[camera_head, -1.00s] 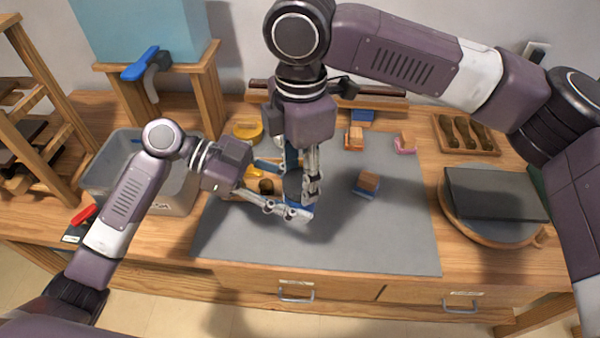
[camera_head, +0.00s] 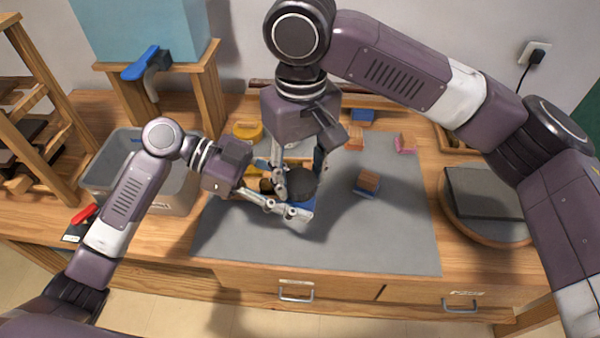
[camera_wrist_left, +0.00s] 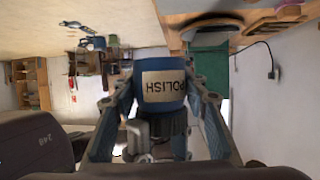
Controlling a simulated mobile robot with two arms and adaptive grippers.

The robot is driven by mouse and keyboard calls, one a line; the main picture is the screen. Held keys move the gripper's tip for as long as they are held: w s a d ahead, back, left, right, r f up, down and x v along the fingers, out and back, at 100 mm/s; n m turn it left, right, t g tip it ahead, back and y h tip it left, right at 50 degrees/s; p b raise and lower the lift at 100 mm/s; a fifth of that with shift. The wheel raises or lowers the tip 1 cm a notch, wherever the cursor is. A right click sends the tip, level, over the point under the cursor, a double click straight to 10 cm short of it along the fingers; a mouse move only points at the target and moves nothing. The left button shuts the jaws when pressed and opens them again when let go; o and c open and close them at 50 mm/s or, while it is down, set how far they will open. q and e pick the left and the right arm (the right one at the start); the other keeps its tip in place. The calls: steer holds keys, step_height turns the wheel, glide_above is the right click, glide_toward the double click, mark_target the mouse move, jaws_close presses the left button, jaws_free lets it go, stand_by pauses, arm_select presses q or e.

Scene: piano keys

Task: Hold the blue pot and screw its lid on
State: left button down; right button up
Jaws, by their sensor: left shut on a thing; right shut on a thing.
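The blue pot (camera_head: 305,208) stands low over the grey mat, mostly hidden in the head view. In the left wrist view the pot (camera_wrist_left: 162,75) appears upside down, its pale label reading POLISH. My left gripper (camera_head: 288,192) is shut on the pot, one finger on each side; both fingers also show in the left wrist view (camera_wrist_left: 160,98). The dark round lid (camera_head: 302,182) is at the pot's top. My right gripper (camera_head: 299,172) comes from above and is shut on the lid. Whether the lid is fully seated cannot be told.
Wood-and-blue block (camera_head: 367,183) and pink block (camera_head: 405,144) lie on the mat (camera_head: 380,235). A grey bin (camera_head: 110,180) stands left, a round board (camera_head: 490,235) right. The mat's front is clear.

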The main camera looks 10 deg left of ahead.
steer(key=o, duration=1.4)
steer(key=shift+c, duration=0.2)
steer(key=shift+r, duration=0.1)
step_height(320, 180, up, 12)
steer(key=shift+w, duration=0.1)
